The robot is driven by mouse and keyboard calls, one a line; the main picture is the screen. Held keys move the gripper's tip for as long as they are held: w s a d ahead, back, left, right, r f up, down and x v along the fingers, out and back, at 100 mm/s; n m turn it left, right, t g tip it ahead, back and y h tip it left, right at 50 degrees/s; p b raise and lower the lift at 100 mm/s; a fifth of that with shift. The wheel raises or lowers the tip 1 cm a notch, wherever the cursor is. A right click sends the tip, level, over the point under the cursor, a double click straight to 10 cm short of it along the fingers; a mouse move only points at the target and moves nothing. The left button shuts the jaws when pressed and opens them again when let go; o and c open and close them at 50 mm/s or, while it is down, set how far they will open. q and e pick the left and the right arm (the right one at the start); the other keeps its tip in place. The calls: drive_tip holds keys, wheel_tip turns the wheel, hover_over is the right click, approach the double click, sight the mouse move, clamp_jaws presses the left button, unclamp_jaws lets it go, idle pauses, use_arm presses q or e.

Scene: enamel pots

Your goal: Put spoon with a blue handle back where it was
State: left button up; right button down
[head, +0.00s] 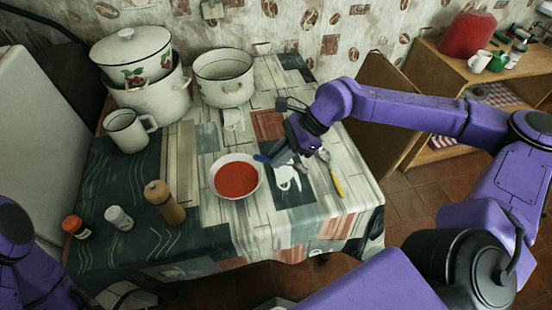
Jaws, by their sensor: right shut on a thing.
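The spoon with a blue handle (262,158) is at my right gripper (284,152), which is shut on it. The blue handle end points left, by the upper right rim of a white bowl of red soup (237,179). The gripper hides much of the spoon, and I cannot tell whether it touches the table. A spoon with a yellow handle (337,184) lies on the table to the right of the gripper. Only links of my left arm show at the lower left; its gripper is not in view.
A lidded pot stacked on a larger pot (147,101), an open pot (223,79) and a mug (127,131) stand at the back left. A pepper mill (164,203) and two small jars stand at the front left. The patterned tablecloth (320,205) is clear at the front right.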

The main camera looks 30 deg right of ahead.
drive_tip(key=shift+w+f, duration=0.3)
drive_tip(key=shift+f, duration=0.15)
drive_tip(key=f, duration=0.2)
drive_tip(key=w+f+p, duration=0.1)
drive_tip(key=f, duration=0.1)
drive_tip(key=shift+f, duration=0.1)
drive_tip(key=shift+f, duration=0.1)
drive_tip(key=c, duration=1.1)
unclamp_jaws()
